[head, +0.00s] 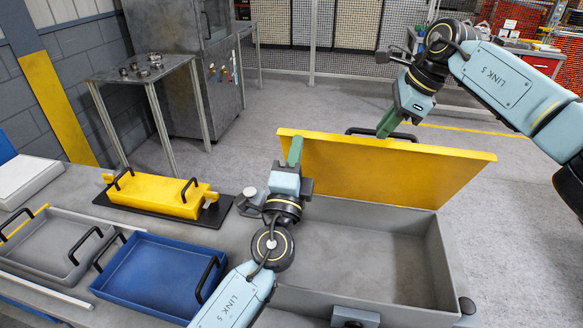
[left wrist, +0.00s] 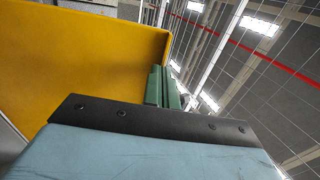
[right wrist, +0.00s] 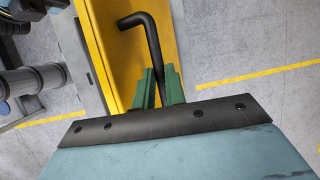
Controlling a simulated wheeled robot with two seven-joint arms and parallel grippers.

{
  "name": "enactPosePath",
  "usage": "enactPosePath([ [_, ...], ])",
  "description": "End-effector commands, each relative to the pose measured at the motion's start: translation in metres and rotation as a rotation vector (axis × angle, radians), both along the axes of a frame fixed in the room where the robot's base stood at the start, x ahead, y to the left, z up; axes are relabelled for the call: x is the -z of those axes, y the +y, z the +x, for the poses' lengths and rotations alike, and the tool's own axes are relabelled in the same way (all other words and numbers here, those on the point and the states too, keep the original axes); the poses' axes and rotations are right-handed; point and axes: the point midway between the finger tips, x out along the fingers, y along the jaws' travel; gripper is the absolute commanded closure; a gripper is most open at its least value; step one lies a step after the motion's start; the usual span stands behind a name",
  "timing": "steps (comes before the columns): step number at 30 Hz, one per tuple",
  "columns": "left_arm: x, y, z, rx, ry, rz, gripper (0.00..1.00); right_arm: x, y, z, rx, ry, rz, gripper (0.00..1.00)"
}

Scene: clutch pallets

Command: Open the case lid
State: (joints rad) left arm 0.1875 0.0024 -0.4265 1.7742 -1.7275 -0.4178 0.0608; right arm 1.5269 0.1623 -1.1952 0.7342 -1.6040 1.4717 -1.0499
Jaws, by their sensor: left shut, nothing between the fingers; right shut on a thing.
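The grey case (head: 432,262) stands on the table, and its inside shows empty. Its yellow lid (head: 385,172) is raised steeply along the far side; it also shows in the left wrist view (left wrist: 80,50) and the right wrist view (right wrist: 120,62). A black handle (head: 368,132) sits on the lid's outer face, and its bent bar shows in the right wrist view (right wrist: 150,40). My right gripper (head: 384,130) is shut on this handle. My left gripper (head: 295,150) is shut and empty by the lid's left end; I cannot tell whether it touches the lid.
A blue tray (head: 150,275) and a grey tray (head: 45,245) lie at the left. A yellow block with black handles (head: 155,195) rests on a dark plate beside the case. A metal side table (head: 140,75) stands behind. The floor beyond the case is clear.

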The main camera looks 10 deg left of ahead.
Motion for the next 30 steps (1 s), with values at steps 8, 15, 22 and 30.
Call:
enactPosePath([
  [8, -0.002, 0.000, 0.005, -0.001, 0.001, 0.000, 1.00, 0.008, -0.002, 0.000, 0.003, 0.008, -0.010, 1.00],
  [15, -0.004, 0.000, 0.008, 0.000, -0.001, -0.001, 1.00, 0.008, -0.002, 0.000, 0.003, 0.008, -0.010, 1.00],
  [22, -0.012, 0.000, 0.022, 0.000, -0.001, -0.001, 1.00, 0.007, -0.002, -0.002, 0.000, 0.015, -0.008, 1.00],
  [30, -0.012, 0.001, 0.023, -0.003, -0.001, -0.004, 1.00, 0.007, 0.001, -0.004, -0.005, 0.016, -0.005, 0.74],
])
